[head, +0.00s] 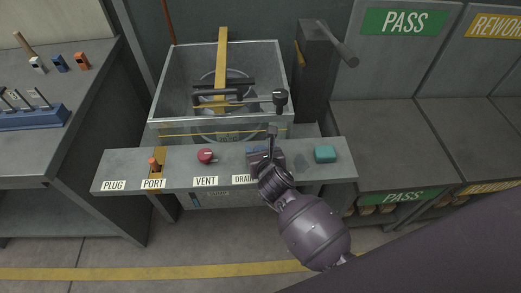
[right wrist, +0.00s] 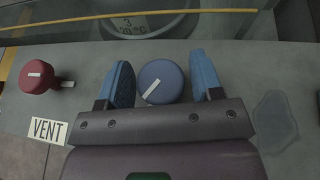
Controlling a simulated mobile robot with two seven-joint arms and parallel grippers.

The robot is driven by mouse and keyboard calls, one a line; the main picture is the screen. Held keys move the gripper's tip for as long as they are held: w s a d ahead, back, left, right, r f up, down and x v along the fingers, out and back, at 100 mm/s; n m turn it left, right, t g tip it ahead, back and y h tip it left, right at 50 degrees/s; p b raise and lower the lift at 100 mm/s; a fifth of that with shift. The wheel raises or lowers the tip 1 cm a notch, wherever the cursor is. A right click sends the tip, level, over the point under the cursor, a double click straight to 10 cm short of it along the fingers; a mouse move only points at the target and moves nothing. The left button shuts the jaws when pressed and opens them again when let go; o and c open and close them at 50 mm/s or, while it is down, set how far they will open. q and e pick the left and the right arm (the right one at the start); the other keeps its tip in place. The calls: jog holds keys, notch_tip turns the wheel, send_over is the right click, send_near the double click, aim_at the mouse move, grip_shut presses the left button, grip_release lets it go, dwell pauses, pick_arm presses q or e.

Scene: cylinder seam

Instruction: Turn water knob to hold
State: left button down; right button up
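The blue knob (right wrist: 160,82), which looks like the water knob, sits on the grey control ledge (right wrist: 60,60). Its white pointer line slants from centre toward lower left in the right wrist view. My right gripper (right wrist: 163,84) is open, with one blue-padded finger on each side of the knob and a narrow gap to it. My left gripper is not in view.
A red vent knob (head: 206,156) is to the left, and an orange handle (head: 153,162) stands at the port. A teal button (head: 325,154) is to the right. Behind the ledge is an open tank (head: 166,90) with a yellow bar (head: 222,50) across it.

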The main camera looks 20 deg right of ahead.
jog(key=c, duration=0.7)
jog(key=shift+o, duration=0.2)
jog(key=shift+r+n+y+p, duration=0.3)
jog(key=shift+n+p, duration=0.1)
jog(key=shift+p, duration=0.25)
jog(key=shift+w+d+r+n+y+p, duration=0.15)
jog(key=shift+n+y+p, duration=0.4)
jog(key=shift+p, duration=0.3)
jog(key=shift+n+y+p, duration=0.25)
jog(key=shift+y+p, duration=0.15)
jog(key=shift+y, duration=0.05)
jog(key=shift+n+y+p, duration=0.7)
jog(key=shift+y+p, duration=0.05)
jog(key=shift+y, duration=0.05)
jog(key=shift+f+n+g+y+p, duration=0.3)
jog(key=shift+n+g+y+p, duration=0.2)
jog(key=shift+n+y+p, duration=0.5)
jog(key=shift+f+n+g+y, duration=0.1)
jog(key=shift+n+g+y, duration=0.2)
jog(key=shift+n+y, duration=0.35)
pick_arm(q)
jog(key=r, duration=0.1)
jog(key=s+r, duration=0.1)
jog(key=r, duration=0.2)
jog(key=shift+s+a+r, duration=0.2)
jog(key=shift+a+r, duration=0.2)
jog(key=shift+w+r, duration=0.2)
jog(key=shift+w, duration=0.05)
